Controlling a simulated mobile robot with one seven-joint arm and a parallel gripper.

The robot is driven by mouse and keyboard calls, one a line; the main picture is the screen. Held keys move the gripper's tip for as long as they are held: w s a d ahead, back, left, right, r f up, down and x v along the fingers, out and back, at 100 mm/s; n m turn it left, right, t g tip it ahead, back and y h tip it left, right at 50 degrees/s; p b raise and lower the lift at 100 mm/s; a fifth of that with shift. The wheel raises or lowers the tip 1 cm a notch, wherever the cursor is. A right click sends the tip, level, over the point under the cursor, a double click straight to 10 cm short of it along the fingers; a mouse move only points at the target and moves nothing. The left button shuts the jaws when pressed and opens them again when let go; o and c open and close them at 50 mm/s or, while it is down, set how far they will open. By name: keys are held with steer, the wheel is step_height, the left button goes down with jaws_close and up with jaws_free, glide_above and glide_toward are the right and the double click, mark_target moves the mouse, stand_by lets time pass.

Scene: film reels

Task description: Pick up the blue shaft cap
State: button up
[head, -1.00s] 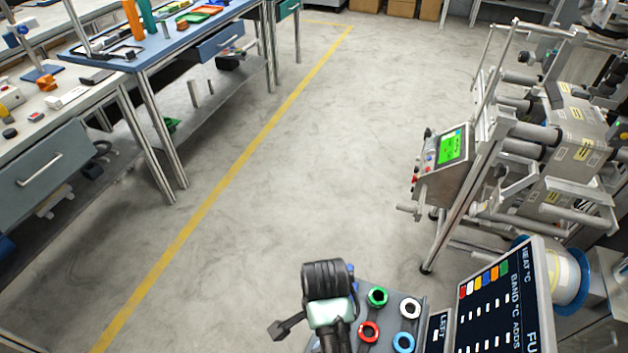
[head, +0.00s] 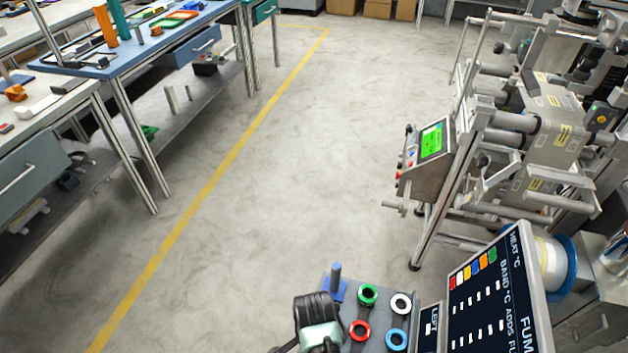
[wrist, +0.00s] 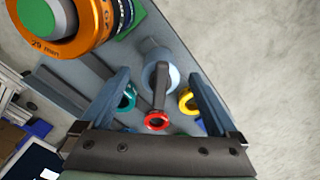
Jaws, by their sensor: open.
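A blue ring-shaped cap (head: 397,340) sits at the front right of a small grey panel (head: 378,311), beside red, green and white ones. A blue post on a blue block (head: 335,287) stands at the panel's far left corner. In the wrist view a pale blue ring (wrist: 172,76) lies beyond the fingertips, with a grey shaft by it; I cannot tell if it is the same cap. My gripper (wrist: 155,88) is open and empty, its two blue-grey fingers spread. In the head view my dark wrist (head: 317,318) is left of the panel and the fingers are hidden.
In the wrist view a large orange ring (wrist: 90,28) is close at upper left; teal (wrist: 128,97), red (wrist: 156,121) and yellow (wrist: 188,100) rings lie near the fingers. A dark display (head: 495,300) stands right of the panel. The floor (head: 290,150) beyond is clear.

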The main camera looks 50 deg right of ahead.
steer(key=shift+c, duration=0.3)
jaws_close()
